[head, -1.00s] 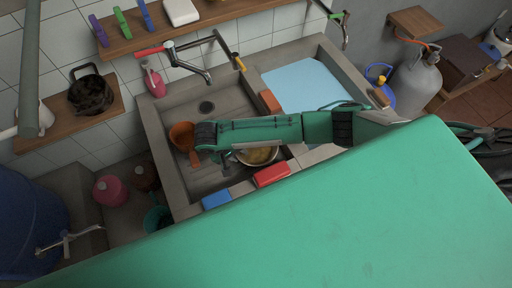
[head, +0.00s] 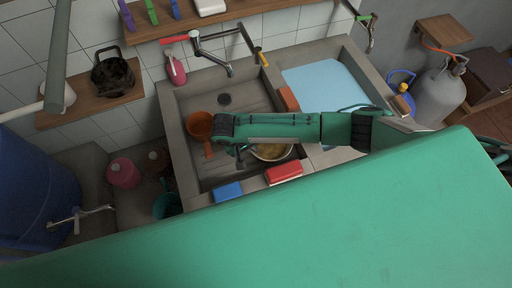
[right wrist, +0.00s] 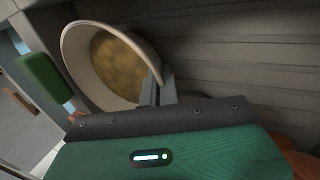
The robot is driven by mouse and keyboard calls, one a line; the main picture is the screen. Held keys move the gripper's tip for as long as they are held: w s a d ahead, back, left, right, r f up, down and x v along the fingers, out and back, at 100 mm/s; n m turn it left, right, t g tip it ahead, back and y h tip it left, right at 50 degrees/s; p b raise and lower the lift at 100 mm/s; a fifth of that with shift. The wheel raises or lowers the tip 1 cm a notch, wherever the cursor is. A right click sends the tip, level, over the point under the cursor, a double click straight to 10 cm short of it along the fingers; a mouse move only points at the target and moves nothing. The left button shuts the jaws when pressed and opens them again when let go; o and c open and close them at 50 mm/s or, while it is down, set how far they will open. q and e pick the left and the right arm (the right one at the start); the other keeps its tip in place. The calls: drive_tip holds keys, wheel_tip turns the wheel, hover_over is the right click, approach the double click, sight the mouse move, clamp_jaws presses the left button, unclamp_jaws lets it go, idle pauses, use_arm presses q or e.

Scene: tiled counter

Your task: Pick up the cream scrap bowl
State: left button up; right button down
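The cream scrap bowl (head: 270,152) is in the grey sink, partly hidden under my right arm in the head view. In the right wrist view the bowl (right wrist: 88,38) shows its pale rim and a yellow-brown content. My right gripper (head: 240,155) points down at the bowl's left side in the head view. In the right wrist view its fingertips (right wrist: 160,85) are close together with the bowl's rim between them. Whether the bowl is clear of the sink floor I cannot tell. My left gripper is not in view.
An orange-brown pan (head: 199,124) lies left of the bowl in the sink. A blue sponge (head: 228,192) and a red sponge (head: 284,173) lie on the front rim. An orange block (head: 288,97) sits on the divider. Taps (head: 215,60) overhang the back.

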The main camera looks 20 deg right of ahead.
wheel_tip(320, 180, up, 8)
drive_tip(key=shift+f+b, duration=0.15)
drive_tip(key=shift+b, duration=0.5)
wheel_tip(320, 180, up, 12)
drive_tip(key=p, duration=0.3)
drive_tip(key=shift+f, duration=0.15)
